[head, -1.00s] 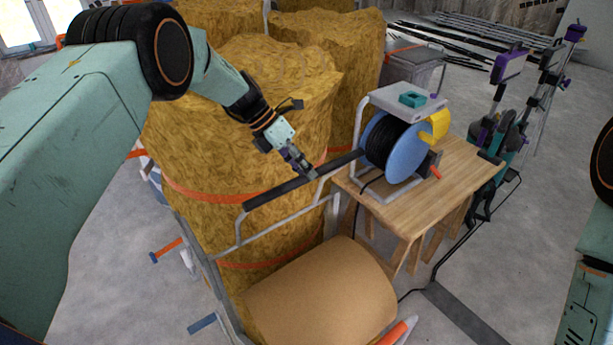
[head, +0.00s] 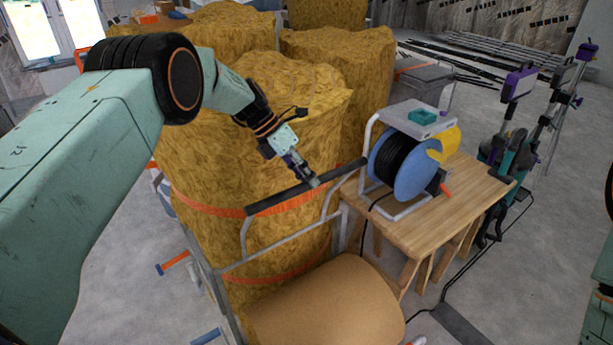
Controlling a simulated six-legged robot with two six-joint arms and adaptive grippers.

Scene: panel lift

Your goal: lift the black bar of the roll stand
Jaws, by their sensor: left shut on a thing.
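The black bar (head: 278,198) is the top rail of the grey metal roll stand (head: 270,246). It slopes up from lower left to upper right in the middle of the head view. My left gripper (head: 311,182) comes down from the upper left and is shut on the bar, a little right of its middle; the fingers hide a short part of it. A large brown roll (head: 325,305) sits low in the stand. My right gripper is not in view; only part of my right arm shows at the right edge.
Tall yellow insulation rolls (head: 250,130) stand right behind the bar. A wooden table (head: 455,205) to the right carries a cable reel (head: 412,168) close to the bar's right end. Work lights on stands (head: 518,90) are farther right. Grey floor is open at the far right.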

